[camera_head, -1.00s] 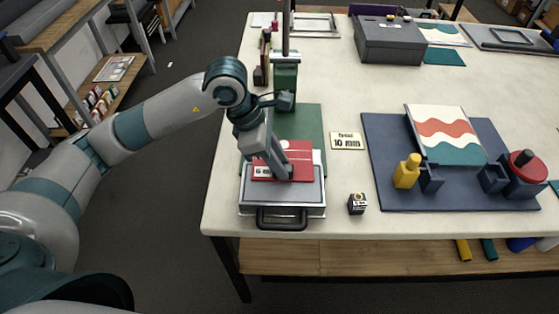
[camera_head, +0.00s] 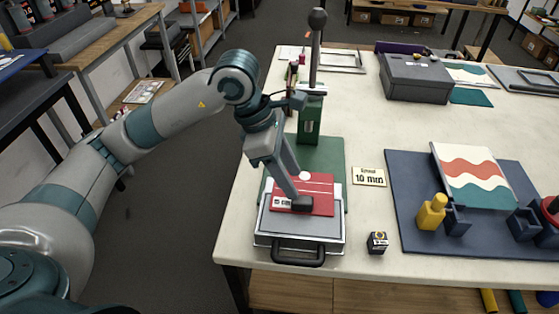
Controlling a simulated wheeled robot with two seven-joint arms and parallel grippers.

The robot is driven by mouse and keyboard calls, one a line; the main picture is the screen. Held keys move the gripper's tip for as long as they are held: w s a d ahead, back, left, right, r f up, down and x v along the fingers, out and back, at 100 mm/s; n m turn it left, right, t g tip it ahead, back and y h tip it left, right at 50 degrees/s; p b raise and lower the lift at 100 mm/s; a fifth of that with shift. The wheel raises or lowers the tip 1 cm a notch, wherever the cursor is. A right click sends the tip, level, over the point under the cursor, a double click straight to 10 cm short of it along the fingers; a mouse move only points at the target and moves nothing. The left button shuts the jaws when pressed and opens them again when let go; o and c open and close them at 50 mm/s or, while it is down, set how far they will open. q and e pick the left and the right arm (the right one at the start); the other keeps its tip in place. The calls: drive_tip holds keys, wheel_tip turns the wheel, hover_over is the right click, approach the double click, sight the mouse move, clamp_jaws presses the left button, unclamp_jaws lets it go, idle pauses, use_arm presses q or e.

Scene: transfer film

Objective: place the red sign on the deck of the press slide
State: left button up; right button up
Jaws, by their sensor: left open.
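The red sign (camera_head: 318,193) lies flat on the deck of the press slide (camera_head: 328,231), a grey tray with a black handle at the table's front left. The sign has a white dot and white lettering at its left. My left gripper (camera_head: 301,203) is right over the sign, its dark fingertips at the sign's front edge. Its jaws are open; whether they touch the sign is hard to tell. The green press (camera_head: 309,120) with its tall lever stands behind the slide. My right gripper does not show.
A small dark cube (camera_head: 377,242) and a label card reading 10 mm (camera_head: 369,177) lie to the right. A grey box (camera_head: 416,78) stands at the back.

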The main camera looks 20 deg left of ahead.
use_arm(q)
drive_tip(key=shift+b+v, duration=0.75)
drive_tip(key=shift+v, duration=2.25)
drive_tip(key=shift+f, duration=0.1)
